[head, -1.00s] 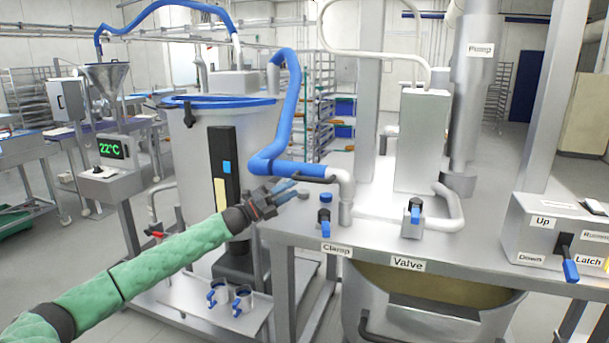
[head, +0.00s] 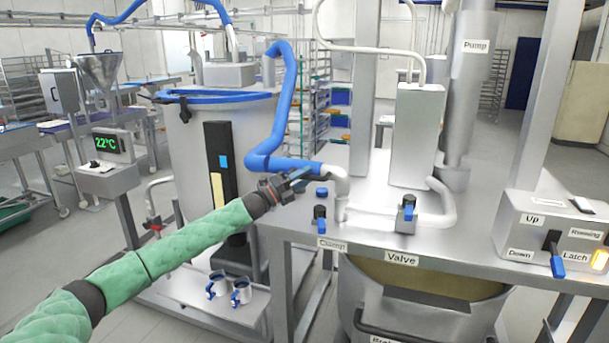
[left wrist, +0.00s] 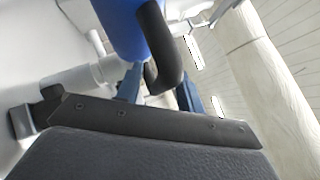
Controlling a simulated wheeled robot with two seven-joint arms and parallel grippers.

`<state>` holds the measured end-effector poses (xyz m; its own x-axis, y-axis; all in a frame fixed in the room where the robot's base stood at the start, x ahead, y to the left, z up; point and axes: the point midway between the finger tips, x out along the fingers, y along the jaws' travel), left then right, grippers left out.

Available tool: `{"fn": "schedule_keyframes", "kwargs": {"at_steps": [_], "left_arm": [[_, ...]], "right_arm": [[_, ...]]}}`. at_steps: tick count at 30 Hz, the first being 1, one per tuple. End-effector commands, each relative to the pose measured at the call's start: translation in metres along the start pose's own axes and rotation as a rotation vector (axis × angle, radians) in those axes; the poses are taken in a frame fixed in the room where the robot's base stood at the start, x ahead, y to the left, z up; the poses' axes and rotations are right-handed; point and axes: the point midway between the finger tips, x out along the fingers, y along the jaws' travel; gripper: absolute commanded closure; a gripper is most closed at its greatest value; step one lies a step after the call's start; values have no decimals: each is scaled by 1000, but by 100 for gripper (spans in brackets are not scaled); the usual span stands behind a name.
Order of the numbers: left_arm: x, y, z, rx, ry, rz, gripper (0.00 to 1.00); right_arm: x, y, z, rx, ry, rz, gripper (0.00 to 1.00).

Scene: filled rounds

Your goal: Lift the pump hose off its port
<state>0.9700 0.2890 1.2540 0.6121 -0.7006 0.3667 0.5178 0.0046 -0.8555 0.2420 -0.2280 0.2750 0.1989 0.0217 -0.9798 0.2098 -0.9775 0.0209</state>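The blue pump hose (head: 283,110) comes down, bends and runs right to a white elbow (head: 336,178) at the port (head: 341,210) on the steel table. A black handle (left wrist: 172,50) is fixed at the hose's end; the blue hose (left wrist: 118,25) shows beside it in the left wrist view. My left gripper (head: 300,181) is at the hose end, just in front of it. In the left wrist view its blue fingers (left wrist: 160,90) are apart, with the handle's loop between them and gaps showing. The exact contact is hidden. My right gripper is not in view.
Blue-handled valves labelled Clamp (head: 320,218) and Valve (head: 407,212) stand on the table (head: 385,229). A control box (head: 545,230) is at right. A large steel tank (head: 190,140) stands behind my left arm.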

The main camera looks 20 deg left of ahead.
Motion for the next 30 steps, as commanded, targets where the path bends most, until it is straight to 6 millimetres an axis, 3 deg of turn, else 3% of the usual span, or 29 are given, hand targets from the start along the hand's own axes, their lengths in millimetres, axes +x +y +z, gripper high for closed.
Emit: {"fn": "schedule_keyframes", "kwargs": {"at_steps": [10, 15, 16, 28, 30], "left_arm": [[2, 0, 0, 1, 0, 0, 64], [2, 0, 0, 1, 0, 0, 97], [2, 0, 0, 1, 0, 0, 100], [2, -1, 1, -11, -9, -10, 100], [2, -2, 1, -19, -16, -17, 100]], "right_arm": [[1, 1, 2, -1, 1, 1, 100], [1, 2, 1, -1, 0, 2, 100], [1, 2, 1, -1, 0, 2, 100], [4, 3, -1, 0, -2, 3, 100], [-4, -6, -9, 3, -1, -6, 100]]}}
